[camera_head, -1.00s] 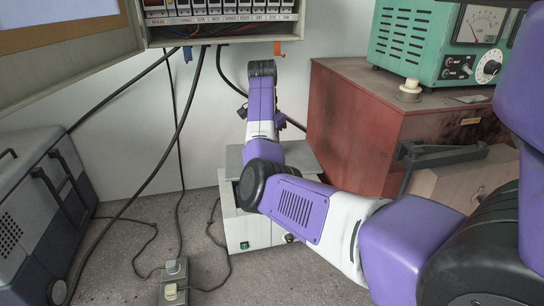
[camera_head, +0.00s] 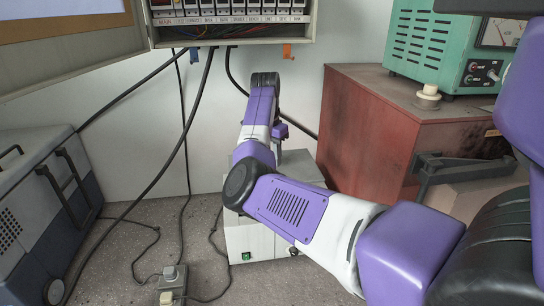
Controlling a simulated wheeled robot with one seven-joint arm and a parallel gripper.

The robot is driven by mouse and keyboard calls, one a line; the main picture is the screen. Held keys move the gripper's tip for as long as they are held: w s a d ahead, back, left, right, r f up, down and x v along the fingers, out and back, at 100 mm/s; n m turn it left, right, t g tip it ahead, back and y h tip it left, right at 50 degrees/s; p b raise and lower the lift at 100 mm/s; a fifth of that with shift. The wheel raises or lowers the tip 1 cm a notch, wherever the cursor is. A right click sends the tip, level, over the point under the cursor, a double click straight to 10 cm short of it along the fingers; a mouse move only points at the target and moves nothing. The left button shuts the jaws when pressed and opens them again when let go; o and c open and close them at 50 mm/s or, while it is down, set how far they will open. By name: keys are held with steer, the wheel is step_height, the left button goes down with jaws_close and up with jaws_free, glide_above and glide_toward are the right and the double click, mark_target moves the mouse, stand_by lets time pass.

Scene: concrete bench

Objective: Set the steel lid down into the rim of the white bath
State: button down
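The white bath (camera_head: 262,242) stands on the bench, a pale box with a green switch low on its front. My forearm crosses in front of its upper part and hides much of its rim. A flat grey surface, apparently the steel lid (camera_head: 303,168), shows at the bath's top right beside my arm. I cannot tell whether it sits inside the rim or just above it. My gripper (camera_head: 279,143) is behind my arm over the bath; only a small part shows there, and its fingertips are hidden. I cannot see whether it is shut on the lid.
A red-brown cabinet (camera_head: 366,135) with a green meter unit (camera_head: 435,45) stands close to the right. A grey-blue case (camera_head: 35,215) is at the left. An open breaker box (camera_head: 230,25) hangs above with dangling cables. A socket block (camera_head: 172,280) lies in front.

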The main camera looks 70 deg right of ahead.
step_height(320, 180, down, 9)
steer(key=b, duration=0.6)
steer(key=shift+f, duration=0.25)
stand_by(0.4)
steer(key=shift+f, duration=0.4)
stand_by(0.4)
steer(key=shift+f, duration=0.35)
steer(key=shift+f, duration=0.65)
stand_by(0.4)
steer(key=shift+c, duration=2.1)
jaws_free()
